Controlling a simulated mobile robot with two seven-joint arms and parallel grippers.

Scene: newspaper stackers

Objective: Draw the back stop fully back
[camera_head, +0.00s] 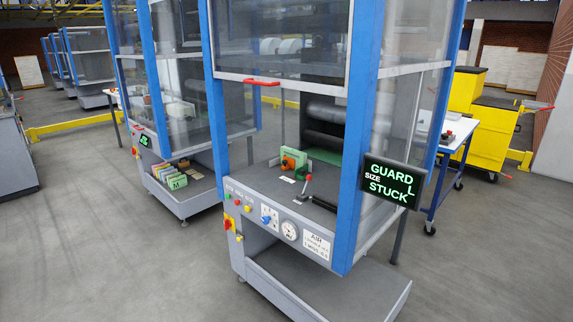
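The near stacker (345,215) has a blue frame and clear panels. Its front guard (285,40) is raised, with a red handle (262,82) on its lower edge, leaving an opening above the grey bed. Inside, a green block with an orange knob (290,161) sits at the bed's left. A flat green plate (324,155) lies behind it. I cannot tell which part is the back stop. A lever with a red knob (307,178) stands on the bed nearer the front. A black display (391,181) reads "GUARD", "SIZE", "STUCK". Neither gripper is in view.
The front panel carries coloured buttons (237,205), a blue valve handle (267,219) and a gauge (289,231). A grey lower shelf (325,290) juts out in front. A second stacker (180,110) stands left. Blue-legged table (455,145) and yellow cabinets (490,130) stand right. Floor left is clear.

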